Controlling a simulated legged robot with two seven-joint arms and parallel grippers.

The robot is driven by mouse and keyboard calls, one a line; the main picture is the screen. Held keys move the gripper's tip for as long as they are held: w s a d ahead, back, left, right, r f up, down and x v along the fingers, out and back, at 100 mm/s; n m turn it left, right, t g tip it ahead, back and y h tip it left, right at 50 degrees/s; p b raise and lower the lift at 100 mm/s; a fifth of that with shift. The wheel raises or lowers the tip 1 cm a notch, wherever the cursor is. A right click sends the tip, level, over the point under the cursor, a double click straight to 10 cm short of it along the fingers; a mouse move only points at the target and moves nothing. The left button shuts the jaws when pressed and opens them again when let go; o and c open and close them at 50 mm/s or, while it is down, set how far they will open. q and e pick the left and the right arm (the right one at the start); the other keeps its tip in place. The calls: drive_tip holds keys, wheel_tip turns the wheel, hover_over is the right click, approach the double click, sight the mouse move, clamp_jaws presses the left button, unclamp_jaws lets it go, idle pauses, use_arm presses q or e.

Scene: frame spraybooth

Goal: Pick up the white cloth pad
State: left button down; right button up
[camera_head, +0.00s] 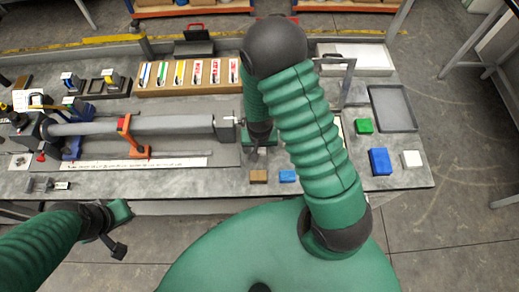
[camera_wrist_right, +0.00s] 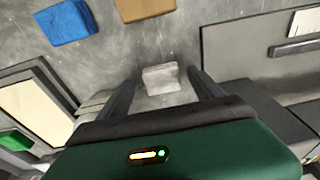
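A small pale grey-white pad (camera_wrist_right: 160,78), which looks like the white cloth pad, lies on the grey table in the right wrist view. My right gripper (camera_wrist_right: 158,90) is open, with one finger on each side of the pad and visible gaps between. In the head view my right gripper (camera_head: 256,153) points down at the table behind the brown block; its arm partly hides the area. My left gripper (camera_head: 121,231) is open and empty, off the table's front edge at the lower left.
A brown block (camera_head: 258,176) and a small blue block (camera_head: 288,175) lie near the front edge. A green block (camera_head: 364,126), larger blue block (camera_head: 380,161) and white block (camera_head: 411,159) are on the right.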

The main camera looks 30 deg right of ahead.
drive_tip(key=shift+w+f, duration=0.3)
drive_tip(key=shift+w, duration=0.25)
drive_tip(key=c, duration=0.5)
drive_tip(key=shift+c, duration=1.1)
drive_tip(key=shift+s+r, duration=0.2)
drive_tip(key=shift+s, duration=0.1)
drive_tip(key=c, duration=0.6)
drive_tip(key=shift+w+r, duration=0.2)
drive_tip(key=shift+r, duration=0.3)
drive_tip(key=shift+c, duration=0.2)
wheel_tip(320, 180, up, 9)
